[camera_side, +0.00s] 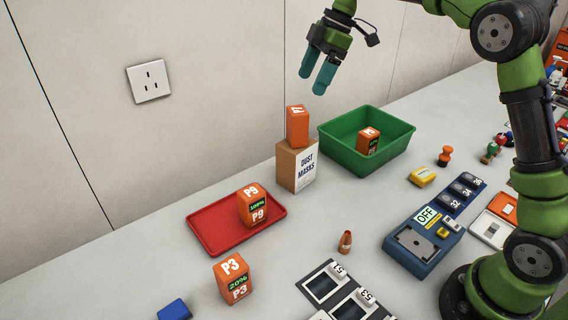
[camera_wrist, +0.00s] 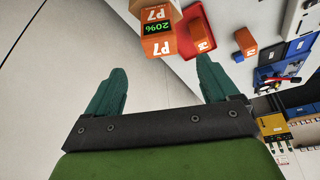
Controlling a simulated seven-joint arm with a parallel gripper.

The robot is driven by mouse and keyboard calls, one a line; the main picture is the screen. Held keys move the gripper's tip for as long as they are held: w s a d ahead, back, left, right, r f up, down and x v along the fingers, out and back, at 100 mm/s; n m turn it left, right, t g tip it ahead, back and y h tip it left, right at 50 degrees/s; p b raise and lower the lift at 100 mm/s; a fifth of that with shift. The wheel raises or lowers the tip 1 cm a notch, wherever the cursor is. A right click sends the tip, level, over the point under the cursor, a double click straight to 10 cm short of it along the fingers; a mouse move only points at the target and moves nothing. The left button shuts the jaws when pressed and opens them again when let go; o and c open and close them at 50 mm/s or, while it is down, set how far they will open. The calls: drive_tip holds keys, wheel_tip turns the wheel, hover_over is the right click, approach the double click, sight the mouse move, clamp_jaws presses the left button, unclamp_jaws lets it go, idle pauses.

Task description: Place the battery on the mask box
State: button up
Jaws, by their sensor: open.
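The cardboard dust mask box (camera_side: 296,170) stands near the wall, between the red tray and the green bin. An orange battery marked P7 (camera_side: 297,128) stands upright on its top. In the wrist view, the P7 battery (camera_wrist: 157,38) shows a 20% display and sits past the fingertips. My gripper (camera_side: 314,83) is open and empty, above the P7 battery and apart from it. Other orange batteries are P9 (camera_side: 253,208) on the red tray, P3 (camera_side: 233,280) on the table, and one (camera_side: 368,141) in the green bin.
The red tray (camera_side: 212,238) lies left of the box; the green bin (camera_side: 343,150) is close on its right. A blue device marked OFF (camera_side: 411,258) and a small orange cone-like object (camera_side: 345,242) stand nearer the front. The wall rises close behind the box.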

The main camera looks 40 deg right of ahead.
drive_tip(key=s+a+r+m+t, duration=0.2)
drive_tip(key=s+r+m+t, duration=0.15)
drive_tip(key=s+m, duration=0.7)
drive_tip(key=s+f+m+t+h, duration=0.1)
drive_tip(key=s+f+m, duration=0.2)
drive_tip(key=s, duration=0.5)
drive_tip(key=s+f+m+t+h, duration=0.1)
drive_tip(key=s+f+m, duration=0.2)
drive_tip(key=s, duration=0.5)
drive_tip(key=shift+s+a+f+m, duration=0.25)
drive_tip(key=shift+a+f+m, duration=0.1)
drive_tip(key=shift+m, duration=0.2)
